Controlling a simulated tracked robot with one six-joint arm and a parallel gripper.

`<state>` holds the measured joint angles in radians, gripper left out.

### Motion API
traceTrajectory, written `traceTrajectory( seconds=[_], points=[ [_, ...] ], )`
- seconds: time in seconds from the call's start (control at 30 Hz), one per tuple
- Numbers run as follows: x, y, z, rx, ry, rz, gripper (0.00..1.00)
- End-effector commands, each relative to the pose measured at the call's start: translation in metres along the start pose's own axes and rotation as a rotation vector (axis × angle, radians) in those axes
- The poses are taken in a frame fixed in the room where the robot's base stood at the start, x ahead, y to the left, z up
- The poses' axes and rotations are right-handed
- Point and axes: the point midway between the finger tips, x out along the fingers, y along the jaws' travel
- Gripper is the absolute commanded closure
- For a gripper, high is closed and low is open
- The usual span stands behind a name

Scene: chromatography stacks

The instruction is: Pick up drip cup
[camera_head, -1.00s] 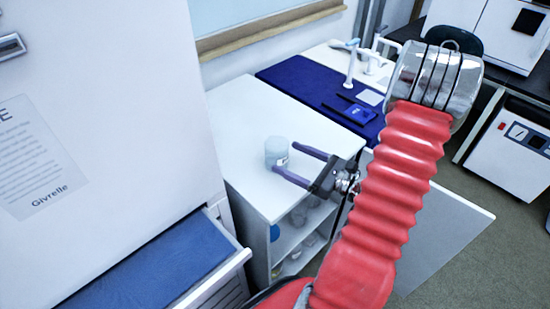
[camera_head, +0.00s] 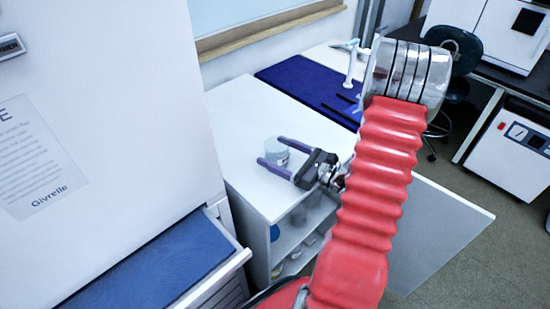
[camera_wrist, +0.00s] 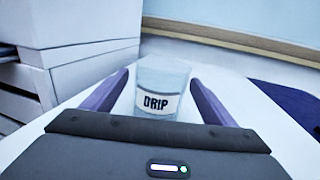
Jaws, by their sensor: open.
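The drip cup (camera_head: 276,150) is a small pale translucent cup standing upright on the white cabinet top. In the wrist view the drip cup (camera_wrist: 160,88) carries a white label reading "DRIP" that faces me. My gripper (camera_head: 270,150) is open, with its two purple fingers reaching along both sides of the cup. In the wrist view my gripper (camera_wrist: 160,85) has one finger left and one right of the cup, with a gap on each side. The cup's lower part is partly hidden by a finger in the head view.
The white cabinet (camera_head: 240,110) has open shelves holding several items below. A tall white unit (camera_head: 110,100) with an open blue-lined drawer (camera_head: 165,265) stands close at left. A dark blue mat (camera_head: 310,88) lies behind right. The cabinet top around the cup is mostly clear.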

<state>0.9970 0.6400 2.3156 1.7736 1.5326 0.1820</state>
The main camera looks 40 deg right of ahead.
Motion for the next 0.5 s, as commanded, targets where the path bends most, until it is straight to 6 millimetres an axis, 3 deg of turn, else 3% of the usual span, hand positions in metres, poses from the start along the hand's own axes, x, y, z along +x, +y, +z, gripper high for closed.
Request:
traceTrajectory(
  seconds=[0.5],
  points=[
    [0.0004, -0.0001, 0.0, 0.0, 0.0, 0.0, 0.21]
  ],
)
